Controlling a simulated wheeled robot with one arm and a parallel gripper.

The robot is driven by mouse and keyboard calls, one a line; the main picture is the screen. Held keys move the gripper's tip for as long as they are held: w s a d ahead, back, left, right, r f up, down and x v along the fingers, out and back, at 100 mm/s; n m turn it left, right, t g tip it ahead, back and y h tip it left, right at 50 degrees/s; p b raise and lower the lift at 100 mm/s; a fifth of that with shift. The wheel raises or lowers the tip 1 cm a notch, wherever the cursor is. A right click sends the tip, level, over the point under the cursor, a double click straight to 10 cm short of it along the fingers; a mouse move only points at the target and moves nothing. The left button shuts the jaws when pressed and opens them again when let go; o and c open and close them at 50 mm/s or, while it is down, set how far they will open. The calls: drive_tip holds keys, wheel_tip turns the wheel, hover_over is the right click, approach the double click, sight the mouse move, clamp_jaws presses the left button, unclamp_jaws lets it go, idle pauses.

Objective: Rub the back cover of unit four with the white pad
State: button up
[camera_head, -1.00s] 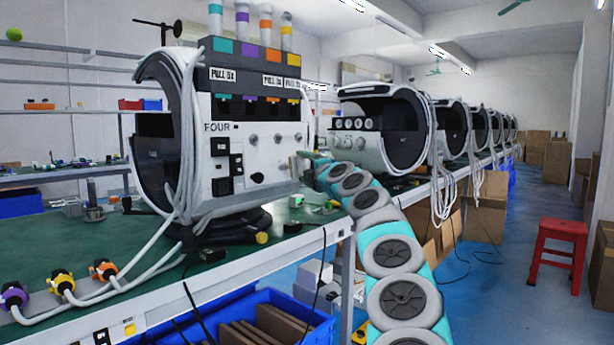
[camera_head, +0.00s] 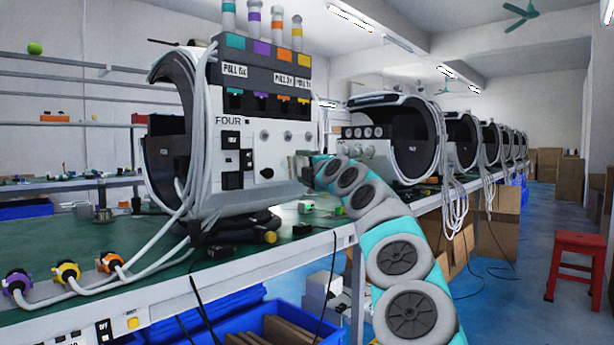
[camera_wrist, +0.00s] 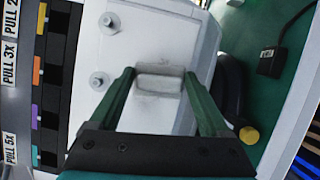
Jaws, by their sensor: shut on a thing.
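Unit four (camera_head: 262,152) is a white machine marked FOUR, with a dark open drum on its left, on the green bench. Its white cover panel (camera_wrist: 143,35) with round knobs fills the middle of the wrist view. My gripper (camera_wrist: 160,76) has dark green fingers shut on the sides of a small whitish pad (camera_wrist: 159,84). The pad is at the panel, seemingly against it; exact contact is hard to tell. Faint grey smudges show on the panel around the pad. In the head view my gripper (camera_head: 304,166) is at the unit's right side, and the pad cannot be made out.
White cables hang down the unit's left side to coloured plugs (camera_head: 67,271) on the green bench (camera_head: 150,262). A black base and a yellow-ended knob (camera_wrist: 249,135) sit beside the panel. Blue crates (camera_head: 270,322) are below. More machines (camera_head: 398,135) line up behind.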

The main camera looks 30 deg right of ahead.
sight(282, 166)
drive_tip(key=shift+s+a+b, duration=0.3)
drive_tip(key=shift+a+b, duration=0.4)
drive_tip(key=shift+b, duration=0.05)
drive_tip(key=shift+s+a+f+b, duration=0.1)
drive_tip(key=shift+s+a+b, duration=0.05)
drive_tip(key=shift+a+b, duration=0.4)
drive_tip(key=shift+s+a+f+b, duration=0.15)
drive_tip(key=shift+a+b, duration=0.25)
drive_tip(key=shift+b, duration=0.2)
drive_tip(key=shift+s+a+r+b, duration=0.15)
drive_tip(key=shift+a+b, duration=0.15)
drive_tip(key=shift+a, duration=0.2)
drive_tip(key=shift+s+a+r+b, duration=0.15)
drive_tip(key=shift+a+b, duration=0.1)
drive_tip(key=shift+a, duration=0.2)
drive_tip(key=shift+w, duration=0.1)
drive_tip(key=shift+s+d+f, duration=0.1)
drive_tip(key=shift+s+d, duration=0.1)
drive_tip(key=shift+s, duration=0.35)
drive_tip(key=shift+s+d+b, duration=0.25)
drive_tip(key=shift+s+d, duration=0.05)
drive_tip(key=shift+s, duration=0.45)
drive_tip(key=shift+s+d+b, duration=0.25)
drive_tip(key=shift+s, duration=0.55)
drive_tip(key=shift+s+d+b, duration=0.25)
drive_tip(key=shift+s+d, duration=0.05)
drive_tip(key=shift+s, duration=0.45)
